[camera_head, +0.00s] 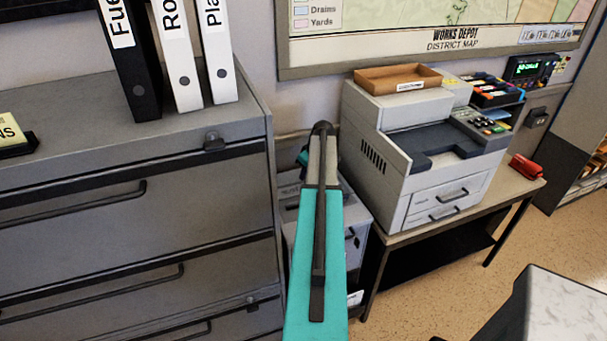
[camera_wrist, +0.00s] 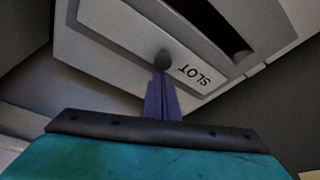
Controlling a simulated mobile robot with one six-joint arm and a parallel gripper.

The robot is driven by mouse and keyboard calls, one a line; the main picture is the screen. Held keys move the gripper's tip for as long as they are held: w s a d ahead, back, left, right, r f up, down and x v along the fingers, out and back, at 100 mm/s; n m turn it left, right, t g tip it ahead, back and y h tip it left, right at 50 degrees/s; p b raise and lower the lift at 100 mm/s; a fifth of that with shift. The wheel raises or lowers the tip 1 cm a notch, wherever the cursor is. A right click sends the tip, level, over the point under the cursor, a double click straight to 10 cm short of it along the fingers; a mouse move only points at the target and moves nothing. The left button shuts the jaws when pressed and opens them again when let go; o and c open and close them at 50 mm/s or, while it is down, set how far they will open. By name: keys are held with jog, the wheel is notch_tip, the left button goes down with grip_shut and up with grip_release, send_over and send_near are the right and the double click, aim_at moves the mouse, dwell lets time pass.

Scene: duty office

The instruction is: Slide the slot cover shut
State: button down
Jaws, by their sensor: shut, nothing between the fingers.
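The slot cover (camera_wrist: 130,33) is a pale grey plate marked SLOT, seen tilted in the wrist view. A small dark round knob (camera_wrist: 163,60) stands on it. A long dark slot opening (camera_wrist: 222,28) shows beside the plate, so at least part of the slot is uncovered. My gripper (camera_wrist: 162,74) is shut and empty, its narrow fingers pointing at the knob. The tips overlap the knob's near edge in the picture; I cannot tell whether they touch it. In the head view, my teal arm hides the gripper and the cover.
A grey unit (camera_head: 355,222) stands partly behind my arm. A grey drawer cabinet (camera_head: 130,215) with binders is close on the left. A printer (camera_head: 400,150) stands on a low table (camera_head: 405,236) on the right. Open floor (camera_head: 545,235) lies at the right.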

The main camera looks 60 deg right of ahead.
jog(key=s+a+b, duration=0.2)
jog(key=s+a, duration=0.3)
jog(key=s, duration=0.1)
jog(key=shift+s+b, duration=0.3)
jog(key=shift+b, duration=0.05)
dwell(0.5)
jog(key=shift+w+d, duration=0.1)
jog(key=w, duration=0.2)
jog(key=w+r, duration=0.1)
jog(key=w, duration=0.1)
jog(key=shift+d, duration=0.4)
jog(key=b+v, duration=0.3)
jog(key=v, duration=0.6)
jog(key=shift+s+a+r, duration=0.15)
jog(key=shift+s+r, duration=0.05)
jog(key=shift+r, duration=0.2)
jog(key=shift+r, duration=0.1)
